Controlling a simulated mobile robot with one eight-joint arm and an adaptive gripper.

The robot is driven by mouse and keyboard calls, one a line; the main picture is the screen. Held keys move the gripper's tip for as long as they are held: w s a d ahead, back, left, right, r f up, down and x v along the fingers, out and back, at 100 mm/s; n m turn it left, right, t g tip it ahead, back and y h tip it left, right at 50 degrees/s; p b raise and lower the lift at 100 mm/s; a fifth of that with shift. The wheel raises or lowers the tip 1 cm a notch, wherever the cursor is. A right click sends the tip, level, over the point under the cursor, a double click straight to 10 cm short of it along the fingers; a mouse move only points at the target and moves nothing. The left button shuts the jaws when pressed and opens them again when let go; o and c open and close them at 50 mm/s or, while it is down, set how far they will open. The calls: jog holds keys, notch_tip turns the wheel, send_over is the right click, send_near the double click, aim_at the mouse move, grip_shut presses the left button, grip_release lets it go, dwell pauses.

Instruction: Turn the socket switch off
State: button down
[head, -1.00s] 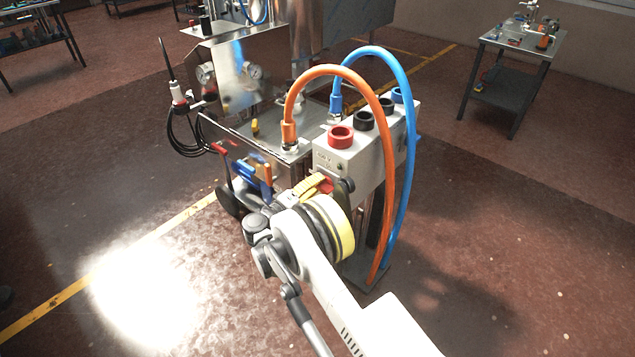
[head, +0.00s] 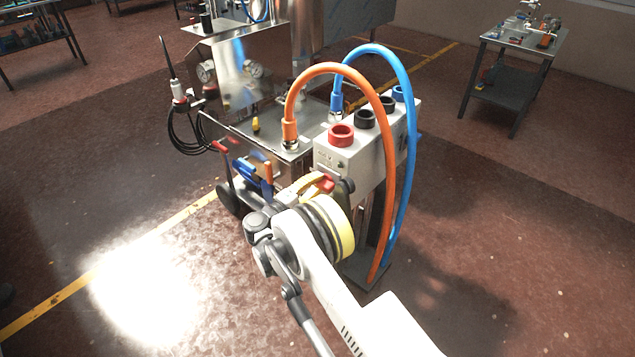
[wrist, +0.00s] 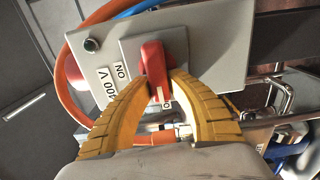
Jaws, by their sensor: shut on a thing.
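The socket switch is a red handle (wrist: 154,72) on a grey plate, on the front of a light grey box (wrist: 215,40). In the wrist view the handle lies along the picture's vertical, slightly tilted, and its lower end is between my yellow fingertips. An "ON" label and a "400 V" label show to its left; a label by its lower end is partly covered. My gripper (wrist: 160,92) is shut on the handle. In the head view my gripper (head: 318,187) is at the front of the socket box (head: 345,155), with a bit of red showing there; my arm hides most of the switch.
An orange hose (head: 383,200) and a blue hose (head: 412,150) arch over the box close to my wrist. Red and black round caps (head: 341,135) stand on top. The steel machine (head: 235,80) stands behind left. Floor to the right is clear.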

jog(key=c, duration=1.3)
grip_release()
jog(key=shift+d, duration=0.1)
jog(key=shift+o, duration=0.2)
jog(key=v, duration=1.2)
